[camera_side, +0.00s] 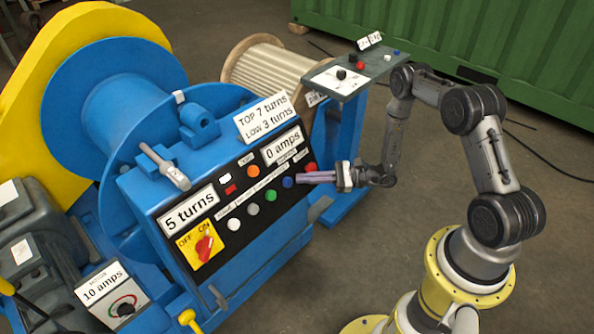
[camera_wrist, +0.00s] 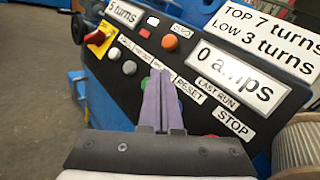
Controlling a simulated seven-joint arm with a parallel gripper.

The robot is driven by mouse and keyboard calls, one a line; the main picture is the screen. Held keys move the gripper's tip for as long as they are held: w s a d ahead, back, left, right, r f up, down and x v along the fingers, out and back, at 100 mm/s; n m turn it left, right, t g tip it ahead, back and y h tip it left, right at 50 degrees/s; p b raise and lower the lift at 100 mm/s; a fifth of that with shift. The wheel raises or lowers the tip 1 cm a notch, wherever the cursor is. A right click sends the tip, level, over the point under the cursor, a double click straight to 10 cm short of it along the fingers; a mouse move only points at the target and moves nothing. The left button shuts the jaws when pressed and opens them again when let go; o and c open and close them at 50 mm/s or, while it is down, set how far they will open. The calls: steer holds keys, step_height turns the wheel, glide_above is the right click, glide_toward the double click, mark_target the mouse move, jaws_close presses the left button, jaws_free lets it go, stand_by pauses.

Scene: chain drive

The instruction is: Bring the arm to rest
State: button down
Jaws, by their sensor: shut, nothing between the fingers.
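My gripper (camera_side: 304,177) is shut and empty, its long purple-grey fingers pointing left in the side view. The fingertips are close to the right end of the black control panel (camera_side: 262,205), by the blue button (camera_side: 288,182) and red button (camera_side: 311,168); I cannot tell whether they touch. In the wrist view the closed fingers (camera_wrist: 163,85) point at the panel and cover part of its button row. The displays read "5 turns" (camera_side: 190,211) and "0 amps" (camera_side: 284,146). A red switch on a yellow plate (camera_side: 204,247) is at the panel's lower left.
A small shelf (camera_side: 350,86) with knobs stands beyond my gripper. A blue drum (camera_side: 110,105) and a wound reel (camera_side: 268,70) stand behind the panel. A lever (camera_side: 163,165) sticks out at the panel's upper left. A green container (camera_side: 480,45) is at the back. Floor is clear below my gripper.

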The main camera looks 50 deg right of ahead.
steer(key=w+a+r+n+g+y, duration=0.1)
steer(key=w+a+r+n+y, duration=0.2)
steer(key=r, duration=0.8)
steer(key=s+a+r+n+g, duration=0.3)
steer(key=a+r+n+g, duration=0.15)
steer(key=r, duration=0.35)
steer(key=s+a+r+n+g, duration=0.2)
steer(key=a+r+n+g, duration=0.1)
steer(key=a+r+n, duration=0.3)
steer(key=s+a+r+n+g+h, duration=0.35)
steer(key=s+r+n, duration=0.35)
steer(key=s, duration=0.6)
steer(key=s+d+r+n+h, duration=0.25)
steer(key=s+h, duration=0.25)
steer(key=s, duration=0.4)
steer(key=s+d+f+t+h, duration=0.1)
steer(key=s+d+t+h, duration=0.1)
steer(key=d, duration=0.4)
steer(key=s+d+f+n+t+h, duration=0.1)
steer(key=d+f+t+h, duration=0.1)
steer(key=d, duration=0.4)
steer(key=t+h, duration=0.1)
steer(key=h, duration=0.1)
steer(key=shift+s+f+h, duration=0.3)
steer(key=shift+s+h, duration=0.05)
steer(key=shift+s, duration=0.05)
